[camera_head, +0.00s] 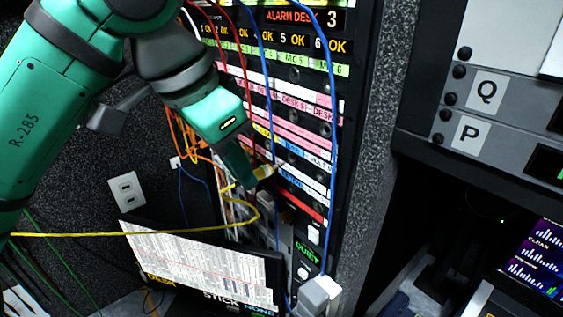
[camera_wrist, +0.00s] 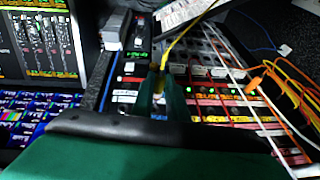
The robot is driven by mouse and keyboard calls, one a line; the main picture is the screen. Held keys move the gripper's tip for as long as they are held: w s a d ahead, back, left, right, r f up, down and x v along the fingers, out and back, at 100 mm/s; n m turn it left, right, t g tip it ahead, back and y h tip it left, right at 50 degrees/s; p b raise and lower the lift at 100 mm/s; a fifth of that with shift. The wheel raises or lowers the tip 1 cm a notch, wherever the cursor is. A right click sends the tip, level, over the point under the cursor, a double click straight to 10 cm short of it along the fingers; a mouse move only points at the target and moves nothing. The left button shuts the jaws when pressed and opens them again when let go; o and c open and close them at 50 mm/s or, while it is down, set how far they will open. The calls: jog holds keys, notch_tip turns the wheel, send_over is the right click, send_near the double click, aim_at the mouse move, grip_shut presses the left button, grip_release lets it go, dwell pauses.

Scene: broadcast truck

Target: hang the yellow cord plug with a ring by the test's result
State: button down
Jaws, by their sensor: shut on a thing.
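My gripper (camera_head: 252,174), on the green arm, is shut on the yellow cord plug (camera_head: 264,171) in front of the patch panel (camera_head: 300,130). The plug has a pale tip pointing right, toward the panel's lower rows; whether it touches a socket I cannot tell. The yellow cord (camera_head: 240,221) loops below the gripper and runs off left. In the wrist view the plug (camera_wrist: 158,82) sits between the two fingers of my gripper (camera_wrist: 160,92), and its cord (camera_wrist: 182,35) runs up and right. A ring on the plug is too small to make out.
Dark round pegs (camera_head: 450,98) stand beside labels Q (camera_head: 487,90) and P (camera_head: 468,133) at right. Numbered OK displays (camera_head: 290,42) top the panel. Blue cords (camera_head: 333,110) and red cords hang across it. A printed sheet (camera_head: 200,262) lies below the gripper. A grey pillar divides panel and pegs.

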jog(key=shift+s+a, duration=0.65)
jog(key=shift+a, duration=0.2)
jog(key=shift+s+a, duration=0.45)
jog(key=shift+a, duration=0.15)
jog(key=shift+s+a, duration=0.4)
jog(key=shift+a, duration=0.2)
